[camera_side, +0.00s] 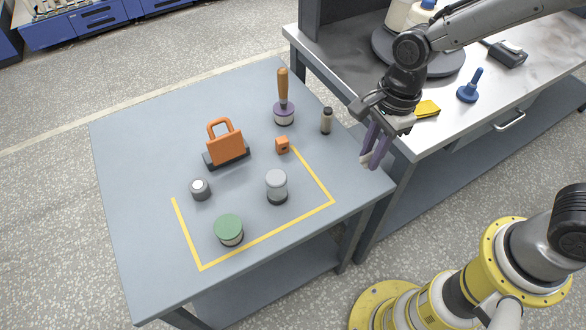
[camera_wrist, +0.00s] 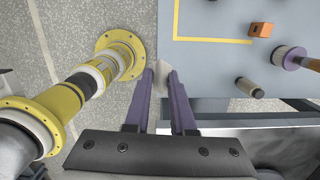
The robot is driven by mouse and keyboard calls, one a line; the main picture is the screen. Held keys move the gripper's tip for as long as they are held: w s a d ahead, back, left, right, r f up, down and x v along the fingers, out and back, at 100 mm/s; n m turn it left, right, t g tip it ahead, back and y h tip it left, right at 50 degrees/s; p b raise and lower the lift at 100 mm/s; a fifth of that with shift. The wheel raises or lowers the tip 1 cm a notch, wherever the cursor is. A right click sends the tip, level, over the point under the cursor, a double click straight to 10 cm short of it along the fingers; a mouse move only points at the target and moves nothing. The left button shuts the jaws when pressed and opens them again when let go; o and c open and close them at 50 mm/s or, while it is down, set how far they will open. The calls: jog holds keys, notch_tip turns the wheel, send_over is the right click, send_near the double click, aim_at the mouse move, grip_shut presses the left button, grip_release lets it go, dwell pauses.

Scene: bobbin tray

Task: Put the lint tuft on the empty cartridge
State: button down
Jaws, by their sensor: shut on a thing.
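My gripper (camera_side: 371,162) is shut on a small pale grey-white tuft, seen between the purple fingertips in the wrist view (camera_wrist: 162,78). It is held in the air near the right edge of the grey-blue table (camera_side: 130,150), and only a sliver shows in the side view. A clear-grey cylinder with a dark base (camera_side: 276,187) stands upright inside the yellow tape outline; it looks like the cartridge, but I cannot tell whether it is empty. A similar short one with a green top (camera_side: 229,229) stands at the front. My gripper is apart from both.
On the table are an orange handled block (camera_side: 226,148), a wooden-handled tool on a purple-banded base (camera_side: 283,112), a small dark-capped bottle (camera_side: 326,121), an orange cube (camera_side: 282,145) and a grey knob (camera_side: 200,188). A bench (camera_side: 460,120) with tools adjoins at right.

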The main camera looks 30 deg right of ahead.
jog(key=a+r+n, duration=0.1)
jog(key=a+r, duration=0.4)
jog(key=a, duration=0.1)
send_over(275, 177)
jog(key=f, duration=0.9)
jog(key=shift+s+d+f, duration=0.1)
jog(key=shift+s+d, duration=0.2)
jog(key=shift+d, duration=0.1)
jog(key=shift+w+a+f, duration=0.15)
jog(key=shift+w+f, duration=0.05)
jog(key=shift+f, duration=0.2)
jog(key=shift+w+f, duration=0.1)
jog(key=shift+f, duration=1.5)
jog(key=c, duration=0.8)
grip_release()
jog(key=shift+f, duration=0.15)
jog(key=shift+o, duration=0.2)
